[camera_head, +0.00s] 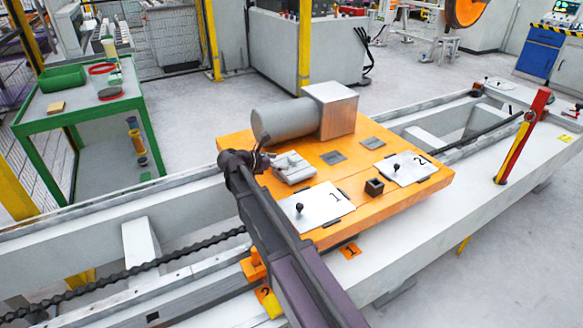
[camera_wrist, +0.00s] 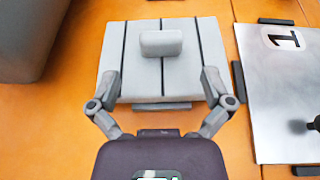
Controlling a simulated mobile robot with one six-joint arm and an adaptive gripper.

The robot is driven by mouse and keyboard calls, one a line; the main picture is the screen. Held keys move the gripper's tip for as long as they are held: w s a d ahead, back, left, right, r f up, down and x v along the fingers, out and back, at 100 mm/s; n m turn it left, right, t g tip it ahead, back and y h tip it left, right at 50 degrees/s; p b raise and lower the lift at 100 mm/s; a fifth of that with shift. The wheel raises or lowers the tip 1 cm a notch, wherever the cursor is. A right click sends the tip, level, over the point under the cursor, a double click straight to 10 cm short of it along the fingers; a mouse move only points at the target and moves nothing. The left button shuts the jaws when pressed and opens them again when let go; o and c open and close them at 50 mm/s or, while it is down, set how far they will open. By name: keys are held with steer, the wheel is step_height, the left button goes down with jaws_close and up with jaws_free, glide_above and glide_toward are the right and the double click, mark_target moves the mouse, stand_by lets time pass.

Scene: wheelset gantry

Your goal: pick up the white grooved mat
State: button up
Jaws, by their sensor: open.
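The white grooved mat (camera_wrist: 190,82) lies flat on the orange platform in the wrist view, with dark grooves across it and a raised grey block (camera_wrist: 161,43) on top. In the head view the mat (camera_head: 294,172) sits left of the plate marked 1, partly near my arm. My gripper (camera_wrist: 160,88) is open, its two fingers spread over the near part of the mat. Nothing is between the fingertips except the mat's surface below. I cannot tell whether the fingers touch the mat. In the head view my gripper (camera_head: 262,160) is beside the mat's left side.
A plate marked 1 (camera_head: 318,207) lies right of the mat, with a plate marked 2 (camera_head: 405,169) farther right. A small dark square socket (camera_head: 374,186) stands between the plates on the orange platform (camera_head: 392,201).

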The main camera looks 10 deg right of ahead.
mark_target(290, 160)
steer(key=shift+r+b+x, duration=0.15)
steer(key=shift+b+x, duration=0.15)
steer(key=shift+x, duration=0.95)
steer(key=shift+r+b+x, duration=0.15)
steer(key=shift+b+x, duration=0.15)
steer(key=shift+x, duration=0.95)
steer(key=shift+d, duration=0.15)
steer(key=c, duration=1.2)
